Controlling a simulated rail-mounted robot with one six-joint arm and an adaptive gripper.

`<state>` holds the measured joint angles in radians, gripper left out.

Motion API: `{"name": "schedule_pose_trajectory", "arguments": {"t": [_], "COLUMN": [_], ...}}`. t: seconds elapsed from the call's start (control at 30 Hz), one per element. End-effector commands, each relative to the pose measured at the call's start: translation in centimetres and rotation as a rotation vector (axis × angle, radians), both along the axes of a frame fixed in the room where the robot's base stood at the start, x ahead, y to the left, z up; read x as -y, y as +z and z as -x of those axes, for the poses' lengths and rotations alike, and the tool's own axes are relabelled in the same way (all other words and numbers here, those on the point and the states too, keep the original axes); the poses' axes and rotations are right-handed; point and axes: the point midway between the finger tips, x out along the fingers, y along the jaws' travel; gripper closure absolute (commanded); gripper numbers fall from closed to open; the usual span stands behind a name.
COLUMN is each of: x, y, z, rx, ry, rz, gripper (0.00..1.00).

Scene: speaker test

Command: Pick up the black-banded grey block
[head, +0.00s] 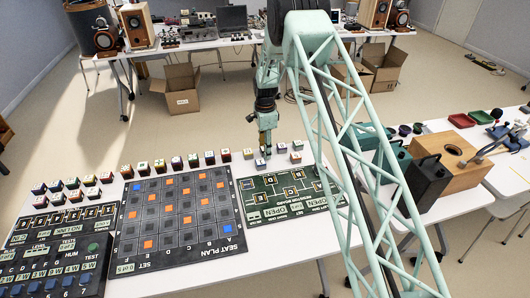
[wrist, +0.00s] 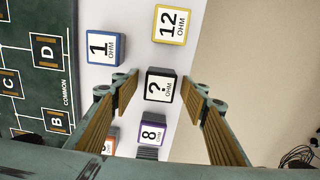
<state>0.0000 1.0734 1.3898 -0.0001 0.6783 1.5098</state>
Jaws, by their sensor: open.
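The black-banded block (wrist: 160,86) shows a pale face marked "? OHM" in the wrist view, on the white table. My gripper (wrist: 161,94) is open, with one finger on each side of this block in the picture and visible gaps between. I cannot tell how far above the block the fingertips are. In the head view my gripper (head: 265,148) points down among the small blocks behind the green board. Which of those blocks is the black-banded one is unclear there.
In the wrist view, a blue-banded "1 OHM" block (wrist: 101,47), a yellow-banded "12 OHM" block (wrist: 171,24) and a purple-banded "8 OHM" block (wrist: 151,136) stand close by. An orange-banded block (wrist: 111,140) is partly hidden. The green board (wrist: 40,80) lies left; bare floor is right.

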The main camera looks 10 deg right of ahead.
Motion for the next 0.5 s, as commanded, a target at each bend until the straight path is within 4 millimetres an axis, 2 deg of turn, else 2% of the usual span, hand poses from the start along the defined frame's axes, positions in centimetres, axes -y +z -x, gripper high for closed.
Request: {"name": "schedule_pose_trajectory", "arguments": {"t": [0.1,0.4,0.5], "x": [0.00,0.00,0.00], "y": [0.00,0.01,0.02], "z": [0.00,0.00,-0.01], "rx": [0.000,0.000,0.000], "ry": [0.000,0.000,0.000], "rz": [0.000,0.000,0.000], "gripper": [0.59,0.86,0.86]}}
